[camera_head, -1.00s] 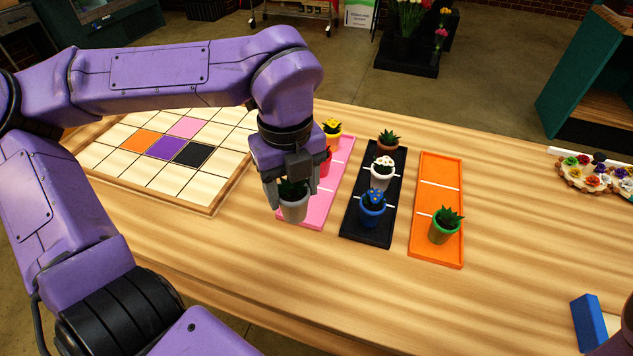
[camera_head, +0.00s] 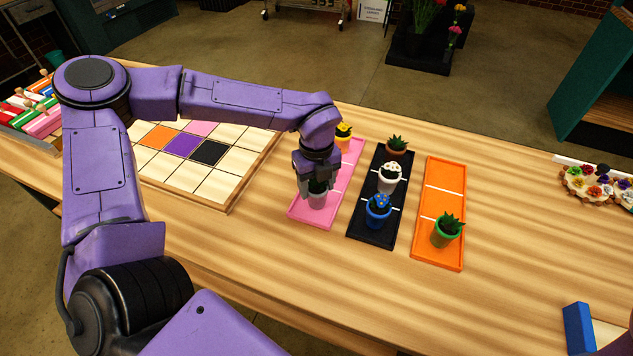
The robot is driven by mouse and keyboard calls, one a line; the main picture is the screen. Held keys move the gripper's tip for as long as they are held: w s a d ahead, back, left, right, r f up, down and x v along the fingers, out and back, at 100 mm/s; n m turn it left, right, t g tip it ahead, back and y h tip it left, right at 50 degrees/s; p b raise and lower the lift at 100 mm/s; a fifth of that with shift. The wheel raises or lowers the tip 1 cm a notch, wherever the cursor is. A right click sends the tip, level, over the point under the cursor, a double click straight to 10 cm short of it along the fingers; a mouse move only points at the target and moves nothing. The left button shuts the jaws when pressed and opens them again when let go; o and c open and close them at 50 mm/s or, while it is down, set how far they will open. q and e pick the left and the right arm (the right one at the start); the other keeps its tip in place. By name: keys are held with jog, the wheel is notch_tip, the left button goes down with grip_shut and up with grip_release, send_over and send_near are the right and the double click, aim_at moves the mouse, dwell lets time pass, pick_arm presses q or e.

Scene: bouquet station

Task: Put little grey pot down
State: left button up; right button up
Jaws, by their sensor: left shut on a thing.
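The little grey pot (camera_head: 317,199) with a dark green plant is at the front part of the pink tray (camera_head: 306,218). My left gripper (camera_head: 316,188) comes down over it and is shut on it. I cannot tell whether the pot's base touches the tray. A yellow-flowered pot (camera_head: 344,132) stands at the tray's far end. The red pot seen earlier on the pink tray is hidden behind my gripper. My right gripper is not in view.
The orange tray (camera_head: 442,176) holds a green pot (camera_head: 446,232). A checkered board (camera_head: 215,183) lies left.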

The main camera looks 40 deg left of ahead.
pick_arm(q)
jog(key=shift+s+f, duration=0.1)
jog(key=o, duration=1.3)
notch_tip(320, 180, up, 12)
jog(key=shift+r+b, duration=0.2)
jog(key=shift+b, duration=0.5)
